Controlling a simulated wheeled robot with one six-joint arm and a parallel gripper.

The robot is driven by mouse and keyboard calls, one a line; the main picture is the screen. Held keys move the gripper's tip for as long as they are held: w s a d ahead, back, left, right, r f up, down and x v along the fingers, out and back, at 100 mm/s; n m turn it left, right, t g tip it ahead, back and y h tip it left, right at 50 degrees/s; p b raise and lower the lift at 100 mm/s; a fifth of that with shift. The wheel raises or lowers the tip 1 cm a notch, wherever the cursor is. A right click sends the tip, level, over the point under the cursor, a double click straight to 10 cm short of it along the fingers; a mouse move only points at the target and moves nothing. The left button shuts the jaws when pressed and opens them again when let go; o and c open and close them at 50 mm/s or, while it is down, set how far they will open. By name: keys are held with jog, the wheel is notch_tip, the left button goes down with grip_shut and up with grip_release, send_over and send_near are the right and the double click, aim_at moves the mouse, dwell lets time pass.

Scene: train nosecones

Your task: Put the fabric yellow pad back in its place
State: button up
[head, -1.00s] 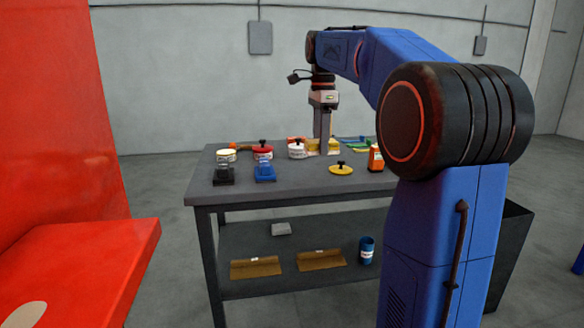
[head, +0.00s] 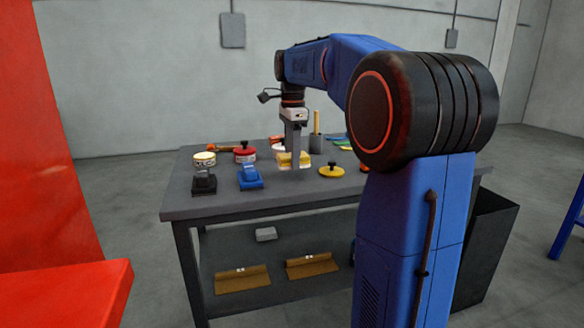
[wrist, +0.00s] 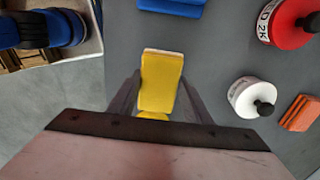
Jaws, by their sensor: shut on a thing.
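A yellow block-shaped pad (wrist: 161,80) with a pale edge is between my gripper's fingers (wrist: 160,95) in the wrist view. My gripper (head: 293,150) is shut on it. In the head view the yellow pad (head: 283,160) appears at the fingertips over the grey table (head: 240,203); I cannot tell whether it touches the top. A round yellow disc (head: 331,171) with a black knob lies to its right. A small yellow part (wrist: 152,117) also shows below the held pad in the wrist view.
A black block (head: 203,182), a blue block (head: 250,178), a cream-topped tin (head: 204,159) and a red-topped pot (head: 244,152) stand to the left. A white pot (wrist: 252,97) and an orange block (wrist: 301,113) are nearby. The table's front strip is clear.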

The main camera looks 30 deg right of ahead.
jog(key=shift+f, duration=1.8)
jog(key=shift+f, duration=0.15)
jog(key=o, duration=1.2)
notch_tip(320, 180, up, 12)
jog(key=shift+r, duration=0.15)
jog(key=s+a+f+n+t, duration=0.1)
jog(key=s+a+f+n, duration=0.4)
jog(key=s+f+n, duration=0.2)
jog(key=s+a+f+n+t, duration=0.2)
jog(key=s+a+f+n, duration=0.3)
jog(key=s+f, duration=0.6)
jog(key=s+a+f+n+t, duration=0.1)
jog(key=s+a+f+n, duration=0.4)
jog(key=s+f+n, duration=0.4)
jog(key=shift+s+a+f+t, duration=0.15)
jog(key=shift+s, duration=0.4)
jog(key=shift+s+a+f+t, duration=0.1)
jog(key=shift+s, duration=0.45)
jog(key=shift+s+a+f+t, duration=0.15)
jog(key=shift+s, duration=0.4)
